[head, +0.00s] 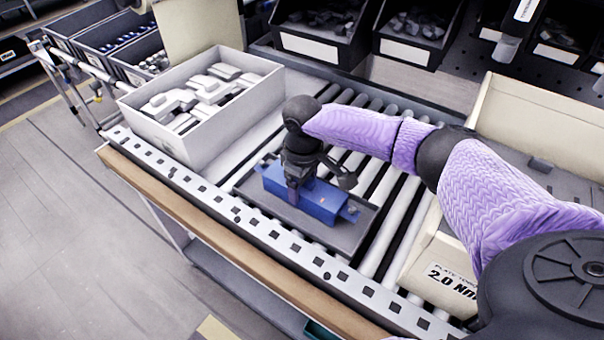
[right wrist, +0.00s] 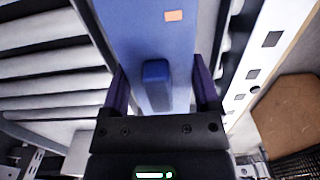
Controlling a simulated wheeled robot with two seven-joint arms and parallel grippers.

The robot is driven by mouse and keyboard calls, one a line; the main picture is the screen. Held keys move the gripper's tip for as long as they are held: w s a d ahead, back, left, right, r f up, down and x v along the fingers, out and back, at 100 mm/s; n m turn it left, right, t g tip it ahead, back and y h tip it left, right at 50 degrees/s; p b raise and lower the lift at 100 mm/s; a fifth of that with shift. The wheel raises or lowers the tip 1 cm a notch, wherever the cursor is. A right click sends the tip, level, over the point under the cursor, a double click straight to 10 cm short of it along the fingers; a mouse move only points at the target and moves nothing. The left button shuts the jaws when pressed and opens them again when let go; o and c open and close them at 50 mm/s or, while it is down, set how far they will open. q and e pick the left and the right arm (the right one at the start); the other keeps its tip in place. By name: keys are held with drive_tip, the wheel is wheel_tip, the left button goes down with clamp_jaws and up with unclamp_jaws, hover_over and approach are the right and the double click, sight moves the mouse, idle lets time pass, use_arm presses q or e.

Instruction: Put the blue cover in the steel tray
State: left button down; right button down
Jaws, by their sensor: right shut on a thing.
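The blue cover (head: 322,201) is a long blue block with small tabs at its ends. In the head view it is over the shallow dark grey steel tray (head: 357,235) on the rollers. I cannot tell whether it rests on the tray floor or hangs just above it. My right gripper (head: 293,192) comes down on the cover from above and is shut on it. In the right wrist view the fingers (right wrist: 160,75) lie along both sides of the blue cover (right wrist: 150,30), with a raised blue knob between them. My left gripper is not in view.
A pale box (head: 205,131) of white parts stands left of the tray. A cream bin (head: 428,253) with a label stands on the right. A perforated metal rail (head: 249,220) runs along the front edge. Dark parts bins (head: 322,42) line the back.

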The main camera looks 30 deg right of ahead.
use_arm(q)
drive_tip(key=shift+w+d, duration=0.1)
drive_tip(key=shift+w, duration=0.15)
use_arm(e)
drive_tip(key=shift+f, duration=0.15)
drive_tip(key=shift+c, duration=0.3)
unclamp_jaws()
drive_tip(key=shift+o, duration=0.3)
wheel_tip(320, 180, up, 9)
drive_tip(key=p, duration=0.4)
drive_tip(key=shift+r+p, duration=0.35)
drive_tip(key=shift+r, duration=0.15)
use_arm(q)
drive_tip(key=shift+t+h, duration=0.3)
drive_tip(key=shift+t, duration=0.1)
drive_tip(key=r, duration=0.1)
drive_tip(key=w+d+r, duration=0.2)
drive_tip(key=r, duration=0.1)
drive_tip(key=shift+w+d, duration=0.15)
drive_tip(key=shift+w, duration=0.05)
use_arm(e)
drive_tip(key=shift+f, duration=0.1)
